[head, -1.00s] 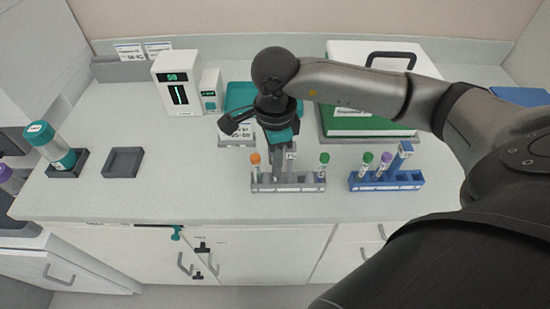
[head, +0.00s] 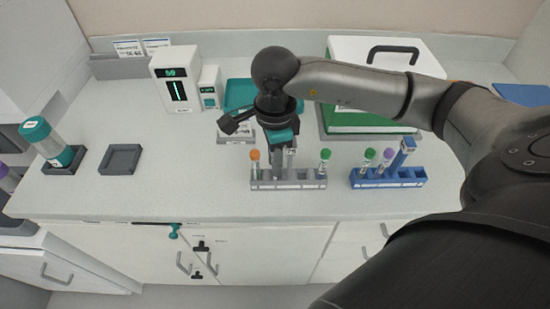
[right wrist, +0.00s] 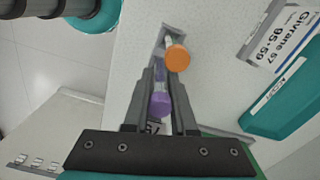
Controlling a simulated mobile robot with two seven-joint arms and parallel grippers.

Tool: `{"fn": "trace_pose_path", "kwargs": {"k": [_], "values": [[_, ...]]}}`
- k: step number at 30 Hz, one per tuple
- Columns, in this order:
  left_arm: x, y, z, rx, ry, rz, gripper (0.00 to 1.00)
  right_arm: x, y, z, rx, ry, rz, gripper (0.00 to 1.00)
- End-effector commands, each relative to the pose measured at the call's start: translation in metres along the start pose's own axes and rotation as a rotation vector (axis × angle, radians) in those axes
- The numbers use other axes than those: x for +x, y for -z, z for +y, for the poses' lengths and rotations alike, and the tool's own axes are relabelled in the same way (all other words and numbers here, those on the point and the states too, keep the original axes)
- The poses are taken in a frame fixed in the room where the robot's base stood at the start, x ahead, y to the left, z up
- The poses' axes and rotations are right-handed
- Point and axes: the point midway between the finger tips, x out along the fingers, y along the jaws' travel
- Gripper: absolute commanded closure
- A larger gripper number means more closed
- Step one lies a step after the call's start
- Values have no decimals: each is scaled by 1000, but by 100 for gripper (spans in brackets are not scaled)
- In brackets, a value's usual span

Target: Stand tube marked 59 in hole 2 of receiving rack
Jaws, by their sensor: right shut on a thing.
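My right gripper (head: 283,168) points down over the grey rack (head: 305,184). In the right wrist view its fingers (right wrist: 165,85) are shut on a purple-capped tube (right wrist: 159,104). The tube's number and lower end are hidden. An orange-capped tube stands in the grey rack left of the gripper (head: 255,158); its cap is just beyond the fingertips in the wrist view (right wrist: 177,57). A green-capped tube (head: 324,160) stands at the rack's right end. A blue rack (head: 388,180) stands to the right. I cannot tell which rack is the receiving one. My left gripper is not in view.
The blue rack holds a green-capped tube (head: 368,158), a purple-capped tube (head: 385,160) and a blue upright piece (head: 405,150). A white-lidded green box (head: 365,120) stands behind.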

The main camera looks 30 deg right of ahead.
Motion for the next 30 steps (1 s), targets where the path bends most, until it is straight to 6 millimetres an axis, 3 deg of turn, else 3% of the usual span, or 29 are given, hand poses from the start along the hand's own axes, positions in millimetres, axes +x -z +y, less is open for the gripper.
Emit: {"fn": "trace_pose_path", "kwargs": {"k": [4,5,13,30], "values": [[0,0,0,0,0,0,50,-1,0,0,0,1,0,100],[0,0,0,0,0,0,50,-1,0,0,0,1,0,72],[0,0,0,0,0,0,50,0,0,0,0,1,0,42],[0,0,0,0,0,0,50,-1,0,0,0,0,0,41]]}}
